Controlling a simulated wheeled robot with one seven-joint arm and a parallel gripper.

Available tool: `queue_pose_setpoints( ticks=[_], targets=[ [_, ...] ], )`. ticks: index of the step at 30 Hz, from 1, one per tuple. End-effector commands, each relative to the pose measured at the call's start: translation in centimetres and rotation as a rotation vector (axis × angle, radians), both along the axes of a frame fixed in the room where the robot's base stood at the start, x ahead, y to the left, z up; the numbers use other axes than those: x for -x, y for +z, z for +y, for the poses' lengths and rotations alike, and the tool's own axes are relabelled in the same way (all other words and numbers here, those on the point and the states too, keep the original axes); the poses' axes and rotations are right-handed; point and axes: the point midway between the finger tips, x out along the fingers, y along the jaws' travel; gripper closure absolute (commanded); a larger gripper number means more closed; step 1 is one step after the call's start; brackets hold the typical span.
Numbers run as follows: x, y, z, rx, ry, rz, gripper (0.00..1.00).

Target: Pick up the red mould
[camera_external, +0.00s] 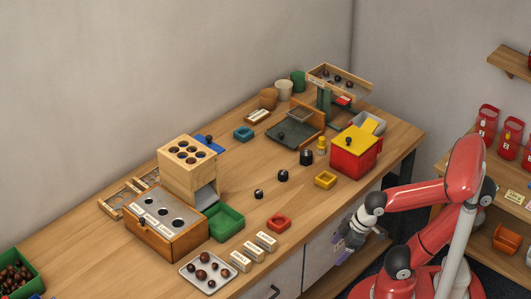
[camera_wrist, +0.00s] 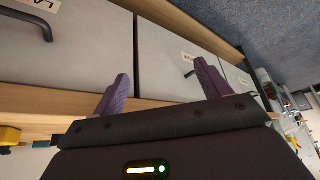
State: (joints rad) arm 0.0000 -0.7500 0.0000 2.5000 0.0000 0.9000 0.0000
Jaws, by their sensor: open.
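The red mould (camera_external: 279,221) is a small red block with a hollow middle. It lies on the wooden table (camera_external: 330,204) near the front edge, right of the green tray. My gripper (camera_external: 340,245) hangs off the table's front side, to the right of the mould and lower than the tabletop. In the wrist view my gripper (camera_wrist: 160,88) shows two purple fingers spread apart with nothing between them. The wrist view faces the grey drawer fronts (camera_wrist: 80,50), and the red mould is not seen there.
A red box with a yellow lid (camera_external: 352,155) stands farther right. The table around the red mould is mostly clear.

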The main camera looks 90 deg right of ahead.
Motion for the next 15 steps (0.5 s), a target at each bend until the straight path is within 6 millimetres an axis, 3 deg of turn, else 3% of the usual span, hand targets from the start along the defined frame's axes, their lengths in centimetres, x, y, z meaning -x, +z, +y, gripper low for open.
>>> queue_pose_setpoints(
  ticks=[9,11,15],
  targets=[
    [-0.3,0.3,-0.1,-0.018,-0.031,0.004,0.24],
    [-0.8,0.8,-0.2,-0.057,-0.098,0.017,0.24],
    [-3.6,3.4,-1.2,-0.238,-0.421,0.071,0.24]
  ],
)
